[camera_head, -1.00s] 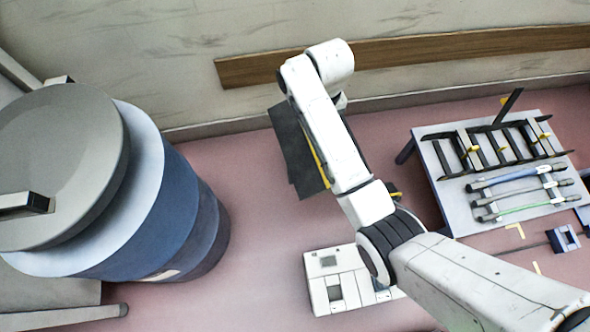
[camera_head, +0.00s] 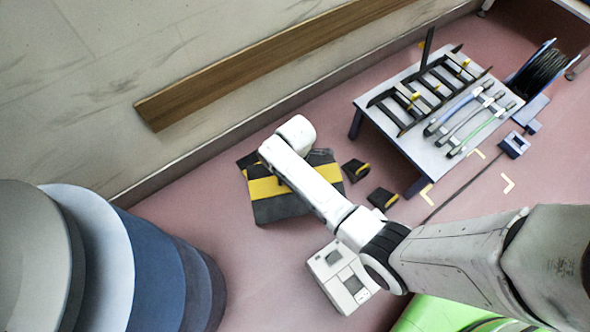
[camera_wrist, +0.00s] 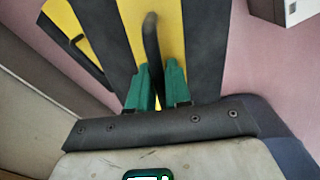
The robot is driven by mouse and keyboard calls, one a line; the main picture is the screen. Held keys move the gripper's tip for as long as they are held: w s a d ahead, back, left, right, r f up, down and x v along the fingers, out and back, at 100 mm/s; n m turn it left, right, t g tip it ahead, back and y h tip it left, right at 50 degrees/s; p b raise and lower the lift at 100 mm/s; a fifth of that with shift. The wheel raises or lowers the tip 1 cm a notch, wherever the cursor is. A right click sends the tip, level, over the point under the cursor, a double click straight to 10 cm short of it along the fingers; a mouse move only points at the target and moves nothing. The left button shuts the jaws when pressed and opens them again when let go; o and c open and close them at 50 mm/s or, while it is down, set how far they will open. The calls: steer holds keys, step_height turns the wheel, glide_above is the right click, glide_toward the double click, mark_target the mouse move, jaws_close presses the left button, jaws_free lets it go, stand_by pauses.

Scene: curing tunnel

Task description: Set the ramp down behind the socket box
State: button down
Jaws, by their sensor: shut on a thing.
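The ramp (camera_head: 268,205) is a dark plate with a yellow band, seen under my arm in the head view. In the wrist view the ramp (camera_wrist: 207,45) fills the top middle, dark with yellow. My gripper (camera_wrist: 157,75) has its green fingers shut on a dark upright handle on it. The fingers are hidden by the arm in the head view. A white box with dark square openings, which looks like the socket box (camera_head: 330,262), stands on the floor below and right of the ramp. Its corner shows top right in the wrist view (camera_wrist: 292,10). I cannot tell whether the ramp touches the floor.
Small dark-and-yellow blocks (camera_head: 383,198) lie right of the ramp. A low table (camera_head: 429,157) with a rack and cables stands further right. A large blue drum (camera_head: 158,275) is at left. The wall with a wooden rail (camera_head: 250,70) runs behind. Pink floor is clear between drum and box.

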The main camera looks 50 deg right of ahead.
steer(key=s+d+f+n, duration=0.1)
steer(key=s+f, duration=0.1)
steer(key=s+d+f+n+b, duration=0.1)
steer(key=s+f+n, duration=0.1)
steer(key=s+d+f+n, duration=0.1)
steer(key=s+f, duration=0.1)
steer(key=f, duration=0.1)
steer(key=shift+s+b, duration=0.2)
steer(key=shift+b, duration=0.1)
steer(key=shift+s+f, duration=0.1)
steer(key=shift+f, duration=0.15)
step_height(320, 180, down, 10)
steer(key=b, duration=0.6)
steer(key=shift+r+b, duration=0.2)
steer(key=shift+b, duration=0.15)
steer(key=shift+f, duration=0.15)
steer(key=c, duration=1.1)
jaws_free()
steer(key=shift+s, duration=0.1)
steer(key=shift+o, duration=0.2)
